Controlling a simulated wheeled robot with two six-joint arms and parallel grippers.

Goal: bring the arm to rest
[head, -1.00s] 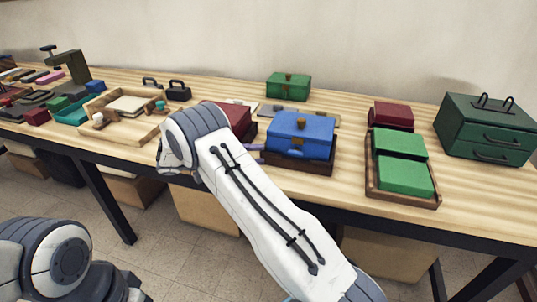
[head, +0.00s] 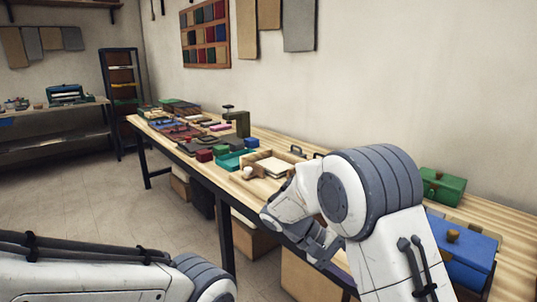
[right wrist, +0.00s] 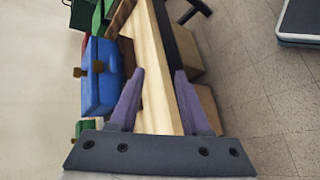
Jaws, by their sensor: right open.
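My right arm reaches in from the lower right in the head view, its elbow bent over the table's front edge. In the right wrist view my right gripper (right wrist: 160,85) is open, with two purple fingers apart and nothing between them. Table and floor show beyond the fingers. A blue box (right wrist: 102,85) lies left of the fingers. It also shows in the head view (head: 465,250), partly behind my right arm. My left arm shows at the lower left of the head view; its gripper is out of view.
The long wooden table (head: 515,235) holds a green box (head: 441,187), a wooden tray (head: 240,179), a dark green clamp stand (head: 240,122) and several small covers. Cartons (head: 250,237) stand under it. Open floor (head: 90,195) lies to the left.

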